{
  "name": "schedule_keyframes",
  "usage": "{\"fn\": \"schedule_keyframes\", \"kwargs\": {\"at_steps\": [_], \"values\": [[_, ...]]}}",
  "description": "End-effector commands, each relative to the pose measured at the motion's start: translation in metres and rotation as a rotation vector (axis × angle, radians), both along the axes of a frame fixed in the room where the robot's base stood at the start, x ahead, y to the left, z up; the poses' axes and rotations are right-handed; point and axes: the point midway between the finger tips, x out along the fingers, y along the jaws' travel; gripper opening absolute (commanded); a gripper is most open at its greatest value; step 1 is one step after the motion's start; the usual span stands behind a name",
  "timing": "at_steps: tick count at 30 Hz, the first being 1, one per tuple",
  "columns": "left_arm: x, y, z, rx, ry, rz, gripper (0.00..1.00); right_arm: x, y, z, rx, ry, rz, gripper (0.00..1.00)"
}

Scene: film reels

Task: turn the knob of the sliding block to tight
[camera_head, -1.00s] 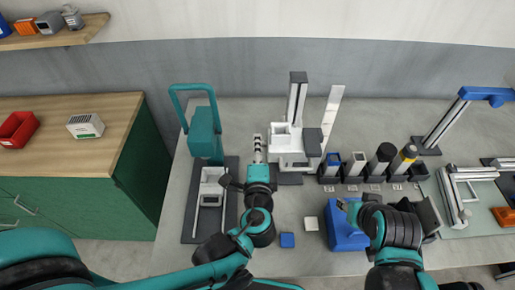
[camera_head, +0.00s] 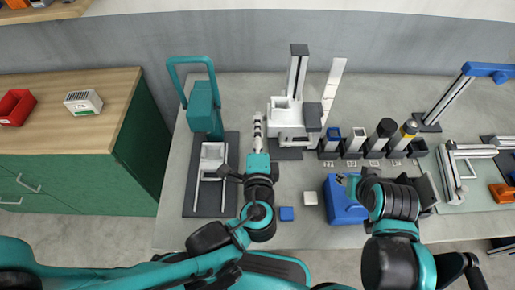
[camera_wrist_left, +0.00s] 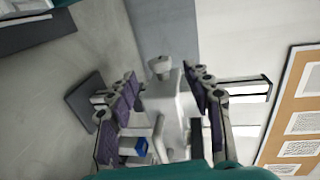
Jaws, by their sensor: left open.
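A stand with an upright grey column (camera_head: 298,72) carries a white sliding block (camera_head: 284,113) low down, over a dark base. My left gripper (camera_head: 258,119) is just left of the white block in the head view. It is open in the left wrist view (camera_wrist_left: 163,92), with the knob between the fingertips in the picture; contact cannot be told. My right gripper (camera_head: 346,182) is over a blue box; its fingers are mostly hidden.
A teal-handled press (camera_head: 203,106) stands left of my left gripper. A row of dark holders (camera_head: 350,153) stands right of the stand.

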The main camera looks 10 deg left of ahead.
Motion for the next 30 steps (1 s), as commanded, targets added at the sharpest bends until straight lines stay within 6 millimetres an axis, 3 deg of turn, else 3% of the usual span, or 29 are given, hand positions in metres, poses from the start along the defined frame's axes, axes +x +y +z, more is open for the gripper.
{"fn": "schedule_keyframes", "kwargs": {"at_steps": [6, 12, 18, 30], "values": [[-0.037, -0.009, 0.006, -0.001, 0.000, -0.008, 0.51, 0.000, 0.000, 0.000, 0.000, 0.000, 0.000, 0.40], [-0.059, -0.013, 0.011, -0.001, 0.000, -0.005, 0.51, 0.000, 0.000, 0.000, 0.000, 0.000, 0.000, 0.40], [-0.068, -0.014, 0.013, -0.001, 0.000, -0.001, 0.51, 0.000, 0.000, 0.000, 0.000, 0.000, 0.000, 0.40], [-0.069, -0.014, 0.013, -0.001, 0.000, 0.001, 0.51, 0.000, 0.000, 0.000, 0.000, 0.000, 0.000, 0.40]]}}
